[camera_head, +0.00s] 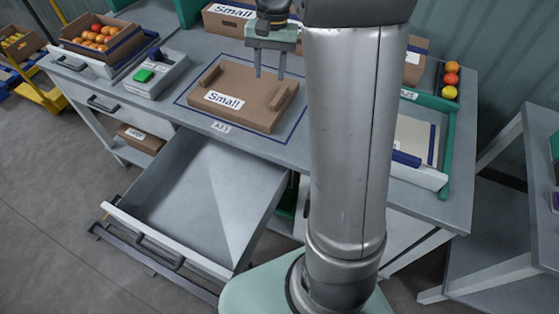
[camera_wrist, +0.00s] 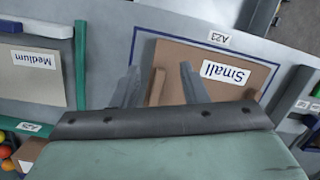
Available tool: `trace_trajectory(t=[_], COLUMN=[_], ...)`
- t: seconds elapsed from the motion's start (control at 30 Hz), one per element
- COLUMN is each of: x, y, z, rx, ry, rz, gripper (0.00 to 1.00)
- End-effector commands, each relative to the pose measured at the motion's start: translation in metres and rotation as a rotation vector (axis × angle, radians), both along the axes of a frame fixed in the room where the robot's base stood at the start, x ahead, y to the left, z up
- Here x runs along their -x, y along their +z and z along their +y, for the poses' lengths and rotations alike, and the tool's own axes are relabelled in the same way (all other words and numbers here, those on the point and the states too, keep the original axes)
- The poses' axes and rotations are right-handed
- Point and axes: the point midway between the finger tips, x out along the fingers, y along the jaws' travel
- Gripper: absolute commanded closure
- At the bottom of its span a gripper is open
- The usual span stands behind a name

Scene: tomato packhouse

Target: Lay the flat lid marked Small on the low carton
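A flat brown lid marked Small (camera_head: 243,84) lies level inside the blue outline on the table. It has a raised ridge at each of two ends, and brown sides show below its top. It appears to cover the low carton (camera_head: 270,124), but I cannot tell whether it is fully seated. The lid also shows in the wrist view (camera_wrist: 205,56). My gripper (camera_head: 269,77) is open and empty above the lid's far right part. In the wrist view my gripper (camera_wrist: 158,68) has a ridge showing between its fingers, apparently apart from it.
An open, empty drawer (camera_head: 200,190) juts out below the table. A grey device with a green button (camera_head: 144,75) and a crate of tomatoes (camera_head: 122,45) stand left. A second carton marked Small (camera_head: 228,22) stands behind. A panel marked Medium (camera_wrist: 35,85) lies right of the lid in the head view.

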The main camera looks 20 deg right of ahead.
Motion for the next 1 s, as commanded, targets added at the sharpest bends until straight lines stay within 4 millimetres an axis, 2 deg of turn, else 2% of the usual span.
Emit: trace_trajectory(t=[0.03, 0.13, 0.3, 0.4, 0.5, 0.57, 0.6, 0.7, 1.0], x=[0.024, 0.068, 0.145, 0.184, 0.213, 0.225, 0.230, 0.237, 0.237], y=[0.005, 0.005, -0.009, -0.023, -0.035, -0.041, -0.044, -0.048, -0.048], z=[0.014, 0.036, 0.064, 0.073, 0.078, 0.080, 0.081, 0.082, 0.081], rx=[0.008, 0.027, 0.059, 0.077, 0.089, 0.094, 0.097, 0.101, 0.100], ry=[0.053, 0.158, 0.339, 0.431, 0.498, 0.527, 0.540, 0.558, 0.559], rz=[-0.021, -0.061, -0.124, -0.154, -0.178, -0.185, -0.191, -0.195, -0.195], gripper=[0.60, 0.60, 0.60, 0.60, 0.60, 0.60, 0.56, 0.56, 0.56])
